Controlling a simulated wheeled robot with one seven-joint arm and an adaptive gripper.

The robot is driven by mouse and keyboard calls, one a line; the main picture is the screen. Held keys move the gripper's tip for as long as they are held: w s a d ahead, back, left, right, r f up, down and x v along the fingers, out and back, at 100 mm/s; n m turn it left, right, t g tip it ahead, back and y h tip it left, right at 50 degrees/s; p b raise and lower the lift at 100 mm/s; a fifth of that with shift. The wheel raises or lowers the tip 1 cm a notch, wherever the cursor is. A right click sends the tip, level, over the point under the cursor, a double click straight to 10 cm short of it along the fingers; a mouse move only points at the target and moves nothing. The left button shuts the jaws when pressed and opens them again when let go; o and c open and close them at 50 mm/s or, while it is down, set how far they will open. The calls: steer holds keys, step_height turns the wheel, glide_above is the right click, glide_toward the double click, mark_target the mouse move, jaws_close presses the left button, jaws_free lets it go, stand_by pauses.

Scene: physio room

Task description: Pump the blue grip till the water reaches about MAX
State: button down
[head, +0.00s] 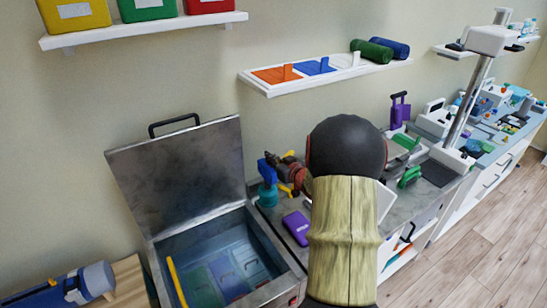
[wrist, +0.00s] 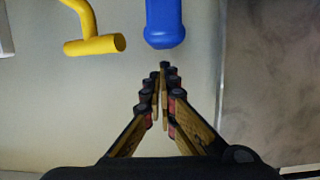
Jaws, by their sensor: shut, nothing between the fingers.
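The blue grip (wrist: 165,22) shows at the top of the wrist view, just ahead of my fingertips. My gripper (wrist: 163,68) is shut and empty, with a small apparent gap to the grip. In the head view a blue upright part (head: 266,168) stands over a teal base (head: 268,197) beside the open tank; it looks like the same grip. My arm covers part of the counter there. The open metal tank (head: 284,262) holds bluish water with coloured packs in it. I cannot make out a MAX mark or the exact water level.
A yellow bent handle (wrist: 95,42) is left of the grip in the wrist view. The tank's raised lid (head: 178,175) leans at the wall. A purple item (head: 297,226) lies on the counter near my arm. A shelf (head: 330,78) hangs above.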

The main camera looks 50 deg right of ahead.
steer(key=shift+f, duration=0.5)
